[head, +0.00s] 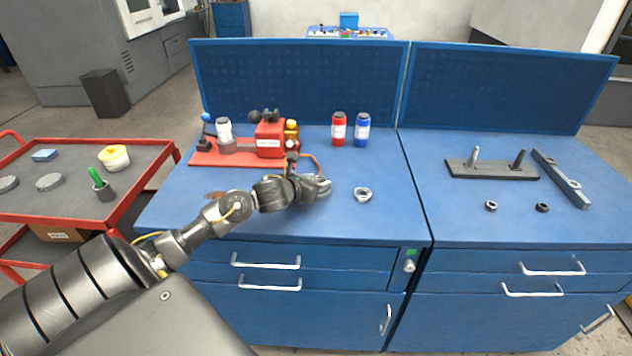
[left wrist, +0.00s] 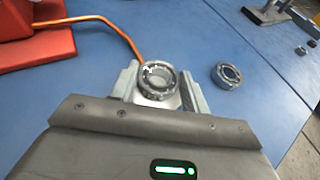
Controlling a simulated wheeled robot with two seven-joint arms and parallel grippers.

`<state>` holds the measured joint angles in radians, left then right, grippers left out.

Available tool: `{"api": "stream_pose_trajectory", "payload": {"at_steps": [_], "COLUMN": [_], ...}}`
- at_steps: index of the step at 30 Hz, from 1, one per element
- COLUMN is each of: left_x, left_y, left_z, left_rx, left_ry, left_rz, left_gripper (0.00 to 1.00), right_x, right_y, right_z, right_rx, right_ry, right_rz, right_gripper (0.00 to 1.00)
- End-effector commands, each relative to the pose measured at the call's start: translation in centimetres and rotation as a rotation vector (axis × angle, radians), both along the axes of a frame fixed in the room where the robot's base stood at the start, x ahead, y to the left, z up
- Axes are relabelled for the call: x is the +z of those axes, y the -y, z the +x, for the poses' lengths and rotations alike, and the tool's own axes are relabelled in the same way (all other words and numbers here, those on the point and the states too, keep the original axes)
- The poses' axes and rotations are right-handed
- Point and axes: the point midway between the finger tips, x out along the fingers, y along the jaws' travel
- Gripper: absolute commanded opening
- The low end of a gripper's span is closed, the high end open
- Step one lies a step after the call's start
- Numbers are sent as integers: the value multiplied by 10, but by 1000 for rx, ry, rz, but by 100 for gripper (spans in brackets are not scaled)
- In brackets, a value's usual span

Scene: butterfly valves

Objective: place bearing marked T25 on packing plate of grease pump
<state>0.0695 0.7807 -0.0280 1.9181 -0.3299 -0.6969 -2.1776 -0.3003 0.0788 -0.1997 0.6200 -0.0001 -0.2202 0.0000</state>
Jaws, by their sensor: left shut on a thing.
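My left gripper (head: 318,188) is shut on a metal ring bearing, which shows between its fingers in the left wrist view (left wrist: 146,84). The gripper is over the left blue bench, just in front of the grease pump's copper pipe. A second bearing (head: 363,194) lies flat on the bench right of the gripper; it also shows in the left wrist view (left wrist: 229,75). No T25 mark is readable on either bearing. The red grease pump (head: 270,138) stands on a red plate (head: 204,157) at the back left, behind the gripper. My right gripper is not in view.
A red bottle (head: 339,130) and a blue bottle (head: 363,131) stand near the back panel. The right bench holds a dark plate with posts (head: 492,172), a bar (head: 560,180) and two small rings. A red-edged cart (head: 125,205) stands left.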

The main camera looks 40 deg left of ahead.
Motion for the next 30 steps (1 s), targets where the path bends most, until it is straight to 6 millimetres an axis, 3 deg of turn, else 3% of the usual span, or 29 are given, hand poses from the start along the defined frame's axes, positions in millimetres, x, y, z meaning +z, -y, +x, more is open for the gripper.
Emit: {"api": "stream_pose_trajectory", "payload": {"at_steps": [3, 4, 8, 20, 30], "left_x": [-3, -2, -1, 1, 25], "left_y": [0, 0, 0, 0, 4], "left_z": [0, 0, 0, -5, -68], "left_rx": [0, 0, 0, -1, -3], "left_ry": [1, 0, 0, -1, -4], "left_rz": [1, 1, 0, 2, 5], "left_gripper": [20, 50, 67, 68, 68], "right_x": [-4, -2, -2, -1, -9], "right_y": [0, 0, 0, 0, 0], "right_z": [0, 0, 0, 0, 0], "right_rx": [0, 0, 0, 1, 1], "right_ry": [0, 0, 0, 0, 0], "right_rz": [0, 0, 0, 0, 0], "right_gripper": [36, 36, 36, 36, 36]}}
